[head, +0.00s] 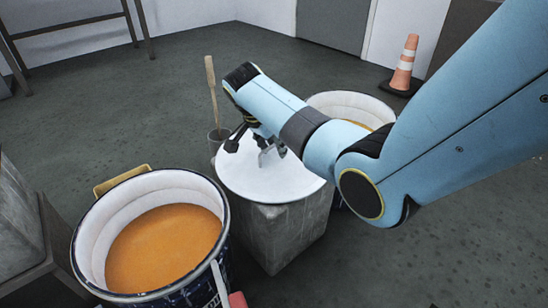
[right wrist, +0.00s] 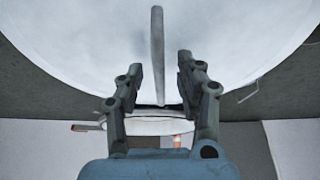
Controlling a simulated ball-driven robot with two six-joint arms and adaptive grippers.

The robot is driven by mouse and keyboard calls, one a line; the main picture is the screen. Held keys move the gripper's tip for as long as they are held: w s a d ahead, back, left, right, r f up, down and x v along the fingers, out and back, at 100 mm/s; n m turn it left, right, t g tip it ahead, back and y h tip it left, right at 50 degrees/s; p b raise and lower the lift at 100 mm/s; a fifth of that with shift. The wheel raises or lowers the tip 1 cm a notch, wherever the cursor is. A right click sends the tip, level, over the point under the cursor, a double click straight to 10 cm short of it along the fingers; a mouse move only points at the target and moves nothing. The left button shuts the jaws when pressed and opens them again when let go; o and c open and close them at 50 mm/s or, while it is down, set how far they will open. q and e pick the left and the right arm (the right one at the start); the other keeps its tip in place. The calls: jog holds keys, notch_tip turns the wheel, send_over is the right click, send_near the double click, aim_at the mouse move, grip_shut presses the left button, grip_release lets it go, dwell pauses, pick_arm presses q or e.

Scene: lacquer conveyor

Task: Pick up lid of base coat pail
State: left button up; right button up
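A white round lid (head: 290,185) lies flat on top of a grey block-like stand (head: 285,235) between two pails. My right gripper (head: 258,152) is just above the lid, pointing down. In the right wrist view the lid (right wrist: 70,50) fills the upper part. A thin grey-white bar, seemingly its handle (right wrist: 157,50), runs between the fingers of my right gripper (right wrist: 160,74). The fingers are open, with a gap on either side of the bar. My left gripper is not in view.
An open pail of orange-brown liquid (head: 165,245) stands at the front left. A second open pail (head: 340,103) stands behind my right arm, partly hidden. A wooden stick (head: 212,92) rises from a small cup. A traffic cone (head: 403,68) stands at the back right.

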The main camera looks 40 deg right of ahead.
grip_shut()
dwell(0.3)
dwell(0.4)
